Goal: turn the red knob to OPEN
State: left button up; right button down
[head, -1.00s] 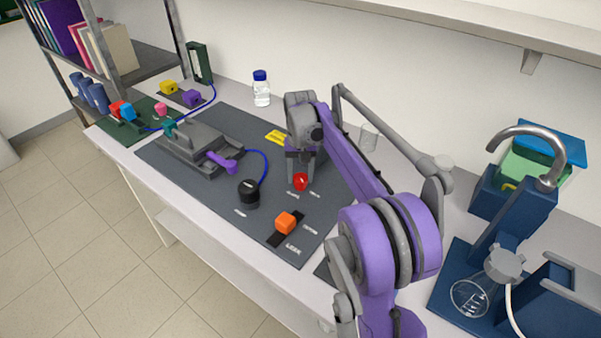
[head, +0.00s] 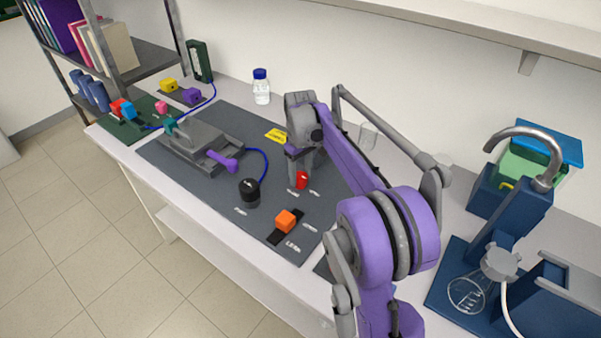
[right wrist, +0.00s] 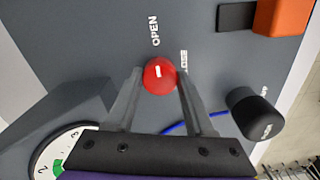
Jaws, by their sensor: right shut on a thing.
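The red knob (head: 302,180) stands on the dark grey panel (head: 217,120). In the right wrist view the knob (right wrist: 160,76) sits between the two fingers of my right gripper (right wrist: 160,84), which is shut on it. A white mark on its top points roughly up the picture, toward the printed word OPEN (right wrist: 155,31). The word CLOSE (right wrist: 183,61) lies to the right, partly hidden by a finger. In the head view my right gripper (head: 300,171) reaches down to the knob. My left gripper is not in view.
A black knob (head: 249,192) and an orange slider (head: 286,221) are on the same panel near the red knob. A grey fixture with a purple handle (head: 222,160) stands to the left. A round dial (right wrist: 58,152) shows in the right wrist view. A capped bottle (head: 261,88) stands behind.

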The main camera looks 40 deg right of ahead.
aim_at(300, 176)
dwell(0.5)
jog(key=shift+c, duration=1.3)
grip_release()
notch_tip(300, 176, up, 11)
jog(key=shift+p, duration=0.45)
jog(key=shift+f, duration=0.2)
